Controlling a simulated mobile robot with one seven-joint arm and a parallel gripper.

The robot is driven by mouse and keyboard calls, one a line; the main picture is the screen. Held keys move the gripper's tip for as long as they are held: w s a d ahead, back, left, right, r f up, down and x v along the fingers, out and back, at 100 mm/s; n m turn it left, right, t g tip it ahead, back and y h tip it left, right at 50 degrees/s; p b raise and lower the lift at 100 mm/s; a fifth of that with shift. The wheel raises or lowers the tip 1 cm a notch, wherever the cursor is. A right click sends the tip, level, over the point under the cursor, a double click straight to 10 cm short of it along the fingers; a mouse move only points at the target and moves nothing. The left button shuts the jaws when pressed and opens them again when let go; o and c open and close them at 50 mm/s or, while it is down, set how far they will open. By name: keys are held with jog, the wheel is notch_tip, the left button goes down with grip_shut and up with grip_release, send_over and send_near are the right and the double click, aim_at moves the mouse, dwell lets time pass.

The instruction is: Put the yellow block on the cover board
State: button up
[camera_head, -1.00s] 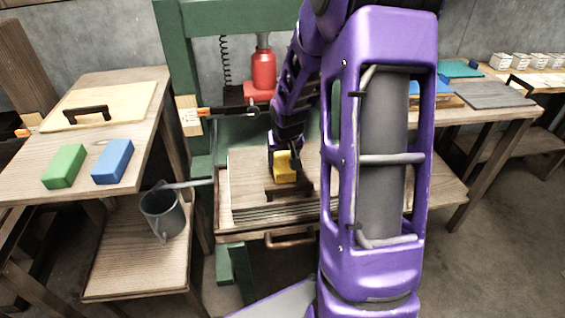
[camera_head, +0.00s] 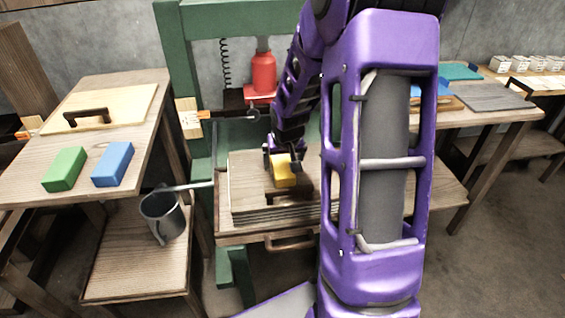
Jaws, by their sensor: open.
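The yellow block (camera_head: 283,172) is on the wooden cover board (camera_head: 245,192) in the middle of the press. It looks slightly tilted, close against the board's dark handle (camera_head: 303,184); whether it leans on the handle I cannot tell. My gripper (camera_head: 281,156) is open, pointing down at the top of the block, with its fingers near the block's upper sides. Whether the fingers touch the block is too small to tell. My purple arm hides the right part of the board.
The green press frame and red jack (camera_head: 263,72) stand behind the board. On the left table lie a green block (camera_head: 64,169), a blue block (camera_head: 112,164) and a pale board with handle (camera_head: 130,100). A grey mug (camera_head: 162,215) stands on the lower shelf. Another table is at right.

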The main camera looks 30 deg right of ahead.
jog(key=p+v, duration=0.3)
jog(key=v, duration=0.8)
jog(key=shift+r, duration=0.2)
jog(key=shift+s+a, duration=0.15)
